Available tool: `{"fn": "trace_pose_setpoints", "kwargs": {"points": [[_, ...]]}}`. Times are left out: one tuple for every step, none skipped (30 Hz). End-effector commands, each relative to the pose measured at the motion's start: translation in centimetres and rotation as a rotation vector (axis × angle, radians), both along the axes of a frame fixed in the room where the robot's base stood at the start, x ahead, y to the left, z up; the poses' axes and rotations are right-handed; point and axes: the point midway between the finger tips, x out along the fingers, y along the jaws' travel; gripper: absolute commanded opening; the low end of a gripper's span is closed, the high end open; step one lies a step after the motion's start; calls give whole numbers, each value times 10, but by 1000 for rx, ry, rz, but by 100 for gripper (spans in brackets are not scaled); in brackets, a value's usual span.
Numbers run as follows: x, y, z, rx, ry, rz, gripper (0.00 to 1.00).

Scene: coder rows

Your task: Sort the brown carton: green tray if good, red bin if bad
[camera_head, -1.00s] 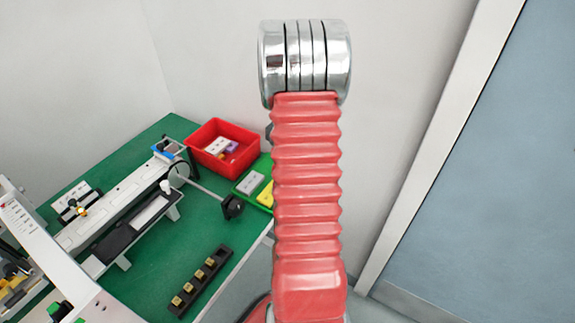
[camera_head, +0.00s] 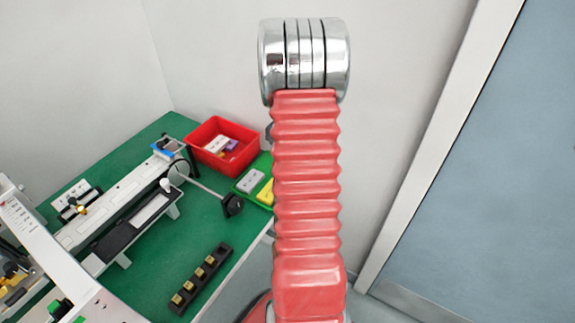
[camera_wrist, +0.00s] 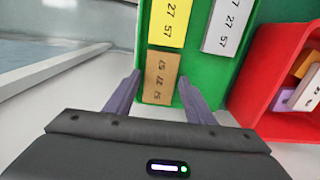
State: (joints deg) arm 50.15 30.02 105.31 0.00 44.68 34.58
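The brown carton (camera_wrist: 161,77), printed with dark figures, lies in the near left corner of the green tray (camera_wrist: 207,72) in the wrist view. My gripper (camera_wrist: 160,77) is open, with one finger on each side of the carton; a gap shows at the left finger. Whether the right finger touches is hard to tell. The red bin (camera_wrist: 262,80) stands to the right of the tray. In the head view, the red bin (camera_head: 240,159) is at the back of the table; my arm partly hides the green tray (camera_head: 263,164), and the brown carton and gripper are hidden.
A yellow carton (camera_wrist: 169,22) and a white carton (camera_wrist: 229,26) lie in the tray beyond the brown one. The bin holds several cartons. A grey machine (camera_head: 110,205) and a black holder (camera_head: 201,280) with small brass pieces stand on the green table.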

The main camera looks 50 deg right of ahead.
Motion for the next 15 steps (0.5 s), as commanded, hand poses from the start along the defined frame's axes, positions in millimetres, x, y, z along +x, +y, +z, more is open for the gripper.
{"fn": "trace_pose_setpoints", "kwargs": {"points": [[0, 0, 0, 0, 0, 0, 53], [0, 0, 0, 0, 0, 0, 55], [0, 0, 0, 0, 0, 0, 58], [0, 0, 0, 0, 0, 0, 60], [0, 0, 0, 0, 0, 0, 60], [0, 0, 0, 0, 0, 0, 60], [0, 0, 0, 0, 0, 0, 60], [0, 0, 0, 0, 0, 0, 60], [0, 0, 0, 0, 0, 0, 60], [0, 0, 0, 0, 0, 0, 60], [0, 0, 0, 0, 0, 1, 60], [0, 0, 1, 0, 0, 1, 60], [0, 0, 2, -1, 0, 1, 60], [0, 0, 3, -1, -1, 1, 60], [1, 0, 5, -1, -1, 1, 60]]}}
